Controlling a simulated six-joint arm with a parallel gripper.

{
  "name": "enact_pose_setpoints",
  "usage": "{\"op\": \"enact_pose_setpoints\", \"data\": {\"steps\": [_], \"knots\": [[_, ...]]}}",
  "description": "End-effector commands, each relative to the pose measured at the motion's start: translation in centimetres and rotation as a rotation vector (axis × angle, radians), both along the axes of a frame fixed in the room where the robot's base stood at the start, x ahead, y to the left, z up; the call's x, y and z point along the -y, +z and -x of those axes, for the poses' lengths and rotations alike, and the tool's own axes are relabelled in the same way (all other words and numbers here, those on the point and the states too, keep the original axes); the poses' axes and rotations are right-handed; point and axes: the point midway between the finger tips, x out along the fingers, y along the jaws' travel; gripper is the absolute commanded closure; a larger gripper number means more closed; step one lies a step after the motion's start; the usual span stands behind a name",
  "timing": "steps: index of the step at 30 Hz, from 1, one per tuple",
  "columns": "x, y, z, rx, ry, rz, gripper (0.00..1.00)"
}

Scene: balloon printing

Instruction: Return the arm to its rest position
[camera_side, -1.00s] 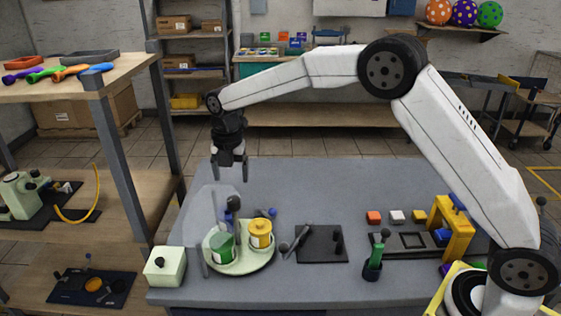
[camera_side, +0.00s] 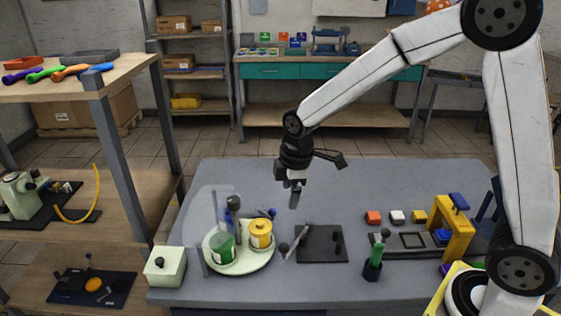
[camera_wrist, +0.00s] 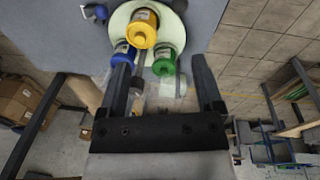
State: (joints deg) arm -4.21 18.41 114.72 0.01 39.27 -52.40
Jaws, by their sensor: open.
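My gripper (camera_side: 295,196) hangs in the air above the grey table, behind the black plate, pointing down. In the wrist view my gripper (camera_wrist: 166,88) shows two dark fingers spread apart with nothing held between them. The round pale tray (camera_side: 240,268) stands to the left and nearer the front edge, with a green jar (camera_side: 222,248) and a yellow jar (camera_side: 261,234) on it. The wrist view also shows a blue jar (camera_wrist: 123,54) on the tray. A clear upright panel partly covers the tray's left side.
A black plate (camera_side: 322,244) lies right of the tray. A pale box (camera_side: 165,266) stands at the front left. The table's back middle is clear.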

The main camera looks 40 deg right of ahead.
Motion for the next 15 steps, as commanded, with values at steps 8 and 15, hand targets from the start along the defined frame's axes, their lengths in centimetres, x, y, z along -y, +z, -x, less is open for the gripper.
{"op": "enact_pose_setpoints", "data": {"steps": [8, 15], "knots": [[1.6, -1.0, 5.8, 0.038, -0.417, -0.061, 0.16], [2.6, -2.1, 10.7, 0.069, -0.757, -0.125, 0.16]]}}
